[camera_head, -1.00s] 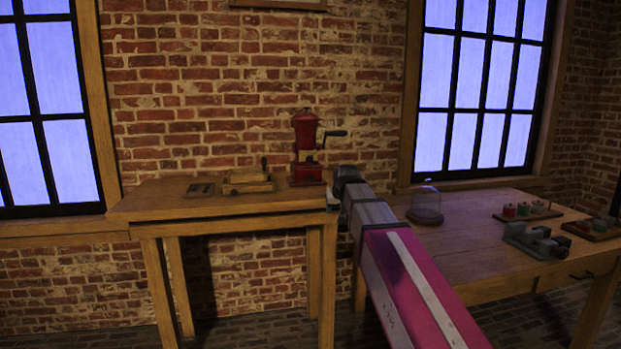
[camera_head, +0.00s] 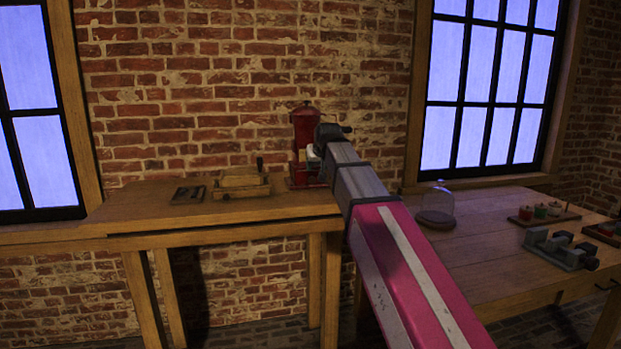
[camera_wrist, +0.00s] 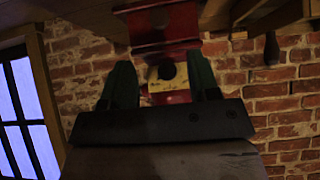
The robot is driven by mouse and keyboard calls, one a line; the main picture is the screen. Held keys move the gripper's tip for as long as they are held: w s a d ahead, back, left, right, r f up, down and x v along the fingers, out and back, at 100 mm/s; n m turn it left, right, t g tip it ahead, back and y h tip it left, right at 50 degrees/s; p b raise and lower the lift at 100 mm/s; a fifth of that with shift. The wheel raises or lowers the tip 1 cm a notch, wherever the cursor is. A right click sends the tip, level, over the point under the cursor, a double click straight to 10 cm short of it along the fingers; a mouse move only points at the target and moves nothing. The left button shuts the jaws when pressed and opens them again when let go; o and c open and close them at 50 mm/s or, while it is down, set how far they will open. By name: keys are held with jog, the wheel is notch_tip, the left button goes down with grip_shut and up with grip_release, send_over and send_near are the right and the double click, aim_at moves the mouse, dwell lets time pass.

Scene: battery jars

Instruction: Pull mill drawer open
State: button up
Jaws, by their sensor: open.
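The red mill (camera_head: 304,120) stands at the right end of the narrow wooden table. My arm hides its crank and lower right side in the head view. In the wrist view, where the scene looks upside down, the mill's red body (camera_wrist: 164,25) shows with a yellowish front panel (camera_wrist: 155,86) and a dark round knob (camera_wrist: 167,70). My gripper (camera_wrist: 160,73) is open, its two dark green fingers on either side of the panel and knob. I cannot tell whether they touch. The drawer's edges are not clear, and no gap shows.
A wooden box (camera_head: 241,184) with an upright handle and a dark flat tray (camera_head: 188,194) lie left of the mill. On the right table (camera_head: 470,270) stand a glass dome (camera_head: 438,203), a board of coloured pots (camera_head: 544,213) and a grey metal device (camera_head: 562,249).

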aim_at(312, 179)
jog(key=x, duration=1)
jog(key=shift+w+a+f, duration=0.1)
jog(key=shift+w+f, duration=0.1)
jog(key=shift+f, duration=0.05)
